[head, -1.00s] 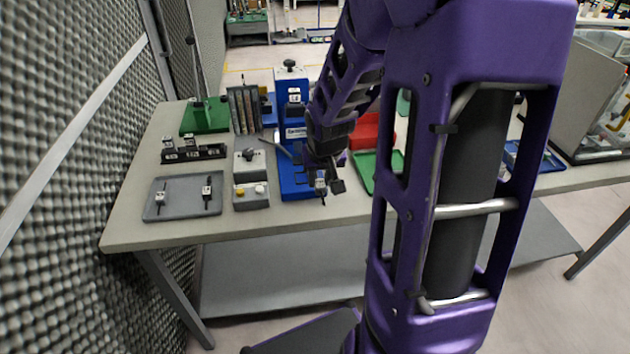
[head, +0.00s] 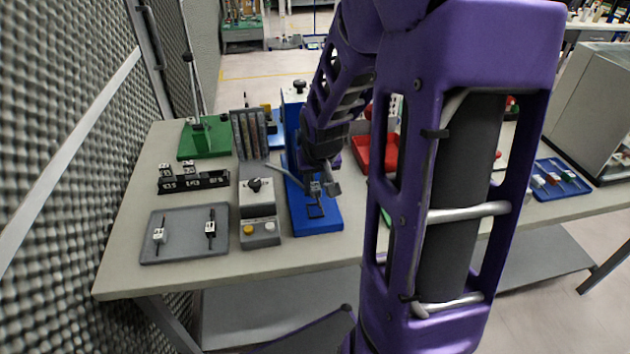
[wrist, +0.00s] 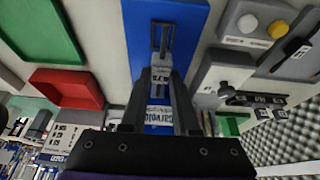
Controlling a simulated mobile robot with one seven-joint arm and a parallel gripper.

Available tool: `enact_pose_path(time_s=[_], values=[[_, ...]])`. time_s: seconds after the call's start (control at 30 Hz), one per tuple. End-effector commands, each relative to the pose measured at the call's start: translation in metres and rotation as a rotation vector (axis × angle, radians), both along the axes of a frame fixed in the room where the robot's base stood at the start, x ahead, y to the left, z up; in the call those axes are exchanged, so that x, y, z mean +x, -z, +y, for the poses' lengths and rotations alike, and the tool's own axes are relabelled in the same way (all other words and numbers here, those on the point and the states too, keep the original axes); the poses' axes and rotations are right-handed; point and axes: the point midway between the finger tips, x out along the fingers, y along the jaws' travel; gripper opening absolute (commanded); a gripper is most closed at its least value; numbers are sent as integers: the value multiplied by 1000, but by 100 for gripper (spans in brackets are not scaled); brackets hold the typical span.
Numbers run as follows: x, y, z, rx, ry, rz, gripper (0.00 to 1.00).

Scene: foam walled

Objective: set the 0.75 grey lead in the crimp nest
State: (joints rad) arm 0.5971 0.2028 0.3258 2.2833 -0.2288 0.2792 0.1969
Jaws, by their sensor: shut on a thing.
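My gripper (head: 322,190) is shut on a small grey lead with a white label (wrist: 160,76), held between the two dark fingers in the wrist view. The label text is upside down and too small to read surely. The lead (head: 314,188) also shows in the head view, over the blue press base (head: 325,225). The crimp nest (head: 315,210) is a dark rectangular frame on that base, just below and in front of the fingertips. In the wrist view the nest (wrist: 163,38) lies just beyond the lead. I cannot tell whether the lead touches it.
A grey tray (head: 185,250) with two labelled leads lies at the left. A grey control box (head: 258,225) with yellow and white buttons stands beside the press. Red (head: 375,160) and green (wrist: 35,30) trays lie on its other side.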

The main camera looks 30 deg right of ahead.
Motion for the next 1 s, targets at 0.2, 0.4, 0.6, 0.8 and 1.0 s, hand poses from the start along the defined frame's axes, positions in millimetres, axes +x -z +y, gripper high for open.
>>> enact_pose_path(time_s=[0.2, 0.4, 0.6, 0.8, 1.0], values=[[0, 0, 0, -1, -1, 0, 0], [0, 9, 0, -2, -1, 2, 0], [0, 27, 0, -2, 0, 2, 0], [0, 42, 1, -1, -1, 1, 0], [0, 45, 0, -2, 0, 2, 0]])
